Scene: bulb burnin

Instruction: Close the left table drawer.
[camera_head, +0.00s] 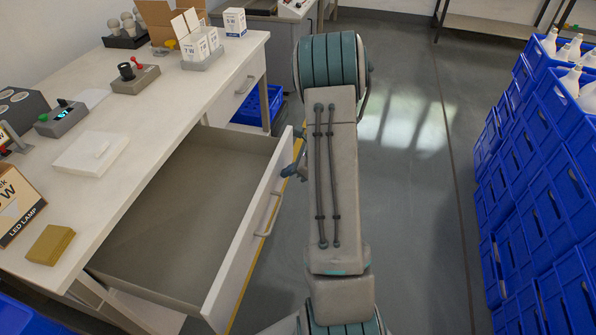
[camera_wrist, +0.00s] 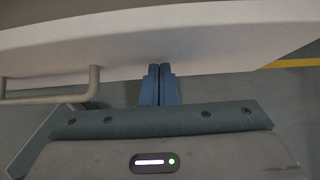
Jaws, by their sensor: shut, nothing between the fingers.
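The left table drawer (camera_head: 192,222) is pulled well out of the white table (camera_head: 150,120), and its inside looks empty. Its white front panel (camera_head: 250,235) carries a bar handle (camera_head: 270,214). My gripper (camera_head: 297,168) is at the outer side of the front panel, towards its far end, partly hidden by my arm. In the wrist view my gripper's blue fingers (camera_wrist: 160,70) are together with nothing between them. Their tips are at the white panel (camera_wrist: 180,40); I cannot tell whether they touch it. The handle also shows in the wrist view (camera_wrist: 50,98), left of the fingers.
A second drawer (camera_head: 240,90), farther along the table, is shut. Lamp boxes (camera_head: 200,45), small devices (camera_head: 62,118) and a brown block (camera_head: 50,245) stand on the tabletop. Stacked blue crates (camera_head: 540,180) line the right side. The grey floor (camera_head: 420,230) between is clear.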

